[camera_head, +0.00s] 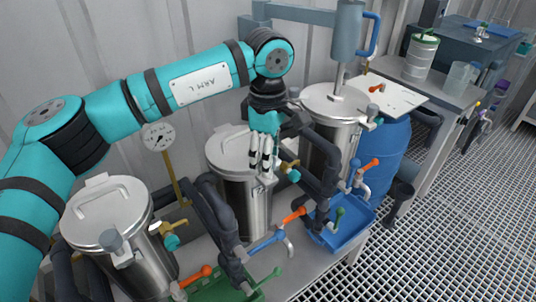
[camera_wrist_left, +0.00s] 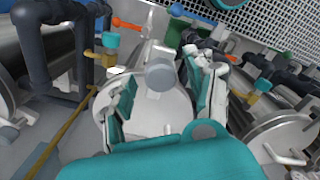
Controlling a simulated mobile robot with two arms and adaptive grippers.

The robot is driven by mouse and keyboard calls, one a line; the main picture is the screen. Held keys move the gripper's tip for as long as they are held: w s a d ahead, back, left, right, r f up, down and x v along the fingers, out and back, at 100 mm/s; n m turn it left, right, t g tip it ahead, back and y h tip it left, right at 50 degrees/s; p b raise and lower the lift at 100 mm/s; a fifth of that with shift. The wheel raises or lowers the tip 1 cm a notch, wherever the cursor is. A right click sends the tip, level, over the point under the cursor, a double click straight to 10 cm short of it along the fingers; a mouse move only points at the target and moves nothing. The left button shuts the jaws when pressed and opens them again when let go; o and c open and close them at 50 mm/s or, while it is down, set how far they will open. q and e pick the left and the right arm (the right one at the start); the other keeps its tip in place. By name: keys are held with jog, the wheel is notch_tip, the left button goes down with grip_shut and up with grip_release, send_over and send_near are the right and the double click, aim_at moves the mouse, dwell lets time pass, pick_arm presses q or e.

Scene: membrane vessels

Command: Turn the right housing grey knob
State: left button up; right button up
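Three steel housings with lids stand in a row: left (camera_head: 108,213), middle (camera_head: 232,150) and right (camera_head: 331,104). The right housing has a grey knob (camera_head: 371,111) at its lid's front edge. My left gripper (camera_head: 262,160) points down over the front of the middle housing's lid. In the wrist view my left gripper (camera_wrist_left: 162,80) is open, its fingers on either side of a grey knob (camera_wrist_left: 160,75) on that lid. I cannot tell whether the fingers touch this knob. In the head view the gripper mostly hides it. My right gripper is not in view.
Dark pipes and valves with orange (camera_head: 294,215), blue and green handles crowd the housings' fronts. A blue tray (camera_head: 345,235) sits below the right housing, beside a blue barrel (camera_head: 388,155). A gauge (camera_head: 159,137) stands behind the left housing. Open grated floor (camera_head: 450,210) lies at right.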

pick_arm(q)
notch_tip(320, 180, up, 12)
dwell(0.6)
jog(key=shift+f, duration=0.1)
